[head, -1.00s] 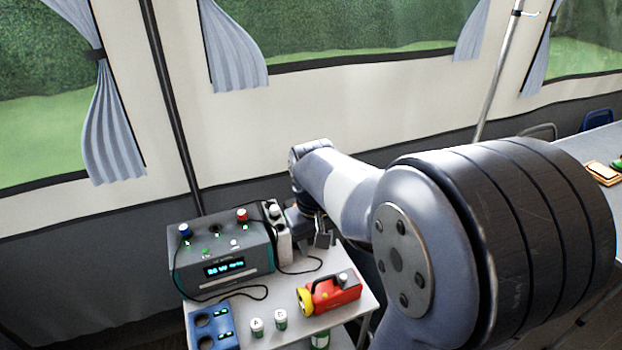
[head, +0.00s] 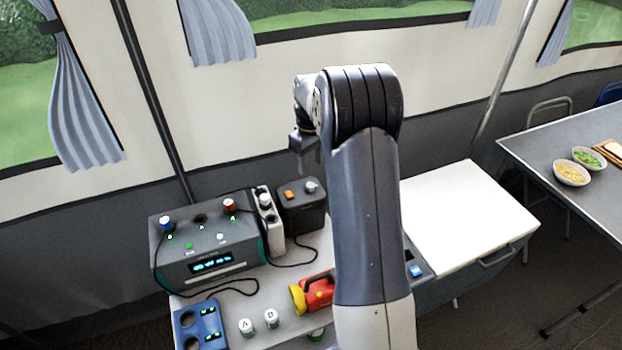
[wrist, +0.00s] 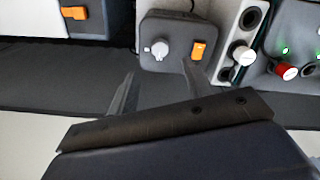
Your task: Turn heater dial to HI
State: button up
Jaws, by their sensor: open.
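The heater appears to be a small dark box (head: 303,222) at the back right of the small table in the head view. It has a pale round dial (head: 311,186) and an orange switch (head: 289,195) on top. In the wrist view the dial (wrist: 159,49) lies just beyond my fingertips, left of the orange switch (wrist: 198,50). Its markings and setting are too small to read. My gripper (wrist: 157,68) is open and empty, with its fingers apart. In the head view my gripper (head: 306,165) hangs above the box, apart from it.
Left of the box stand a slim power unit (head: 268,222) and a grey device with knobs and a lit display (head: 210,263). A red and yellow flashlight (head: 313,292) lies in front, near two small jars (head: 259,322). A white-topped chest (head: 462,215) stands right, partly behind my arm.

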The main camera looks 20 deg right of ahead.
aim_at(311, 184)
notch_tip(311, 184, down, 8)
jog(key=shift+f+p, duration=0.1)
jog(key=shift+p, duration=0.4)
jog(key=c, duration=1)
